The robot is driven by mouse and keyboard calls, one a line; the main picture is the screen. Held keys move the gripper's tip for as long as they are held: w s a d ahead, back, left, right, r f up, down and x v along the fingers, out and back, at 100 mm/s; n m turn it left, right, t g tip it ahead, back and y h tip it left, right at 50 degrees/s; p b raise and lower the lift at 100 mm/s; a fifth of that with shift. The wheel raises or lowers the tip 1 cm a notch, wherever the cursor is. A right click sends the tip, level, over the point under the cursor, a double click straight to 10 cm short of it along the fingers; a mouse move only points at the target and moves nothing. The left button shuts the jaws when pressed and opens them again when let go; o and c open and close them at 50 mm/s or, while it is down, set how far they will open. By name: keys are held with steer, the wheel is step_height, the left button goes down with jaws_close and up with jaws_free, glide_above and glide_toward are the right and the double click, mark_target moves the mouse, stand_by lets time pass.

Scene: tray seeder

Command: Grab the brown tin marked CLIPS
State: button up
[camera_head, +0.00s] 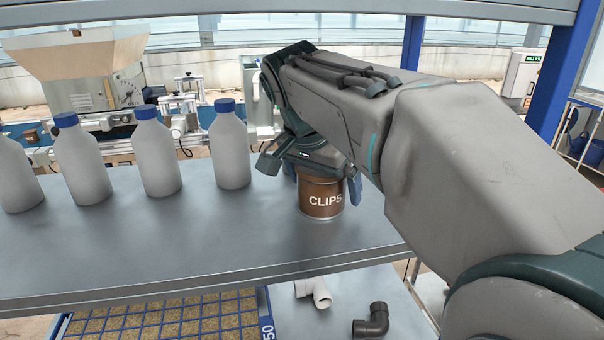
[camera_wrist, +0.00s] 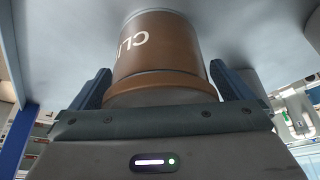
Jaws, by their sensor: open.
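The brown tin marked CLIPS (camera_head: 321,199) stands upright on the grey metal shelf (camera_head: 240,240), right of the white bottles. My gripper (camera_head: 318,185) is right over the tin, pointing down, and hides its top. In the wrist view the tin (camera_wrist: 160,55) sits between the two blue fingers of my gripper (camera_wrist: 165,88), one on each side. The gripper is open. A narrow gap shows by the right finger; I cannot tell whether the left finger touches the tin.
Several white bottles with blue caps (camera_head: 229,150) stand in a row on the left of the shelf. Below are a white pipe fitting (camera_head: 314,292), a black elbow (camera_head: 372,321) and a seed tray (camera_head: 160,325). A blue post (camera_head: 566,75) rises at right. The shelf's front middle is clear.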

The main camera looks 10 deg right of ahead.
steer(key=shift+w+d+f, duration=0.1)
steer(key=shift+f, duration=0.05)
steer(key=c, duration=1)
